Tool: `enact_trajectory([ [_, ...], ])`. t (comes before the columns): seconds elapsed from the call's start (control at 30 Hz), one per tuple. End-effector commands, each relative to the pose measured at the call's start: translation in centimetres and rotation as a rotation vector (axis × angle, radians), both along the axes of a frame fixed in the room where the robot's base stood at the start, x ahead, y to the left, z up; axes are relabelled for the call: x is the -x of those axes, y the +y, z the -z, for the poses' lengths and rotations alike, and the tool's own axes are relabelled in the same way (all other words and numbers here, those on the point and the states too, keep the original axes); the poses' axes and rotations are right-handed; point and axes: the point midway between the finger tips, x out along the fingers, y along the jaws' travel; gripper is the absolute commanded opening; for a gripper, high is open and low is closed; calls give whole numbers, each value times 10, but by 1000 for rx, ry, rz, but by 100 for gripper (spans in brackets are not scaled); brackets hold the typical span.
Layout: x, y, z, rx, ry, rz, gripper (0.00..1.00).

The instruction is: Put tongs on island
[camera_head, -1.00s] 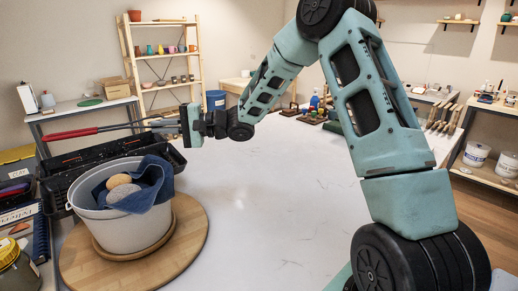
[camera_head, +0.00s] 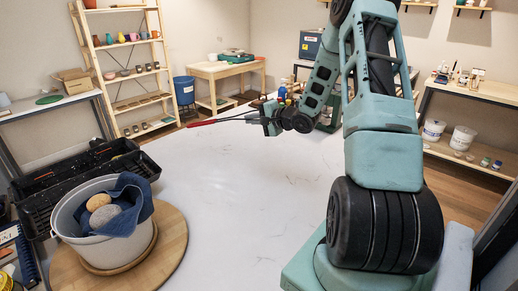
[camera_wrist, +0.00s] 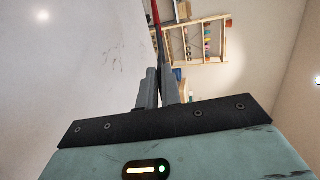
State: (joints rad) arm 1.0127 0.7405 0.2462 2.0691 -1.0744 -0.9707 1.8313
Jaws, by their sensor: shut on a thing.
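The tongs have red handles (camera_head: 203,123) and a thin dark metal part (camera_head: 240,117). My gripper (camera_head: 264,118) is shut on them by the metal part, and the handles point left. The tongs are over the far part of the island (camera_head: 225,205), a large white top; the gap beneath them is hard to judge. In the wrist view the gripper fingers (camera_wrist: 158,75) are close together, with the red tongs (camera_wrist: 155,12) running out beyond them. The gripped ends of the tongs are mostly hidden by the fingers.
A grey bucket (camera_head: 80,215) with a blue cloth and two stones stands on a round wooden board (camera_head: 172,250) at the left. A black tray (camera_head: 40,190) lies behind it. Shelves (camera_head: 163,48) and a wooden table (camera_head: 225,68) stand at the back. The island's middle is clear.

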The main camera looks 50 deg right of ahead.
Motion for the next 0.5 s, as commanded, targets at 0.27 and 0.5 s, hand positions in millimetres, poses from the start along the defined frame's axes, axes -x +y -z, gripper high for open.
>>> enact_trajectory([
  [0.27,54,-62,3,25,67,157,0],
  [0.5,68,-75,9,33,83,192,0],
])
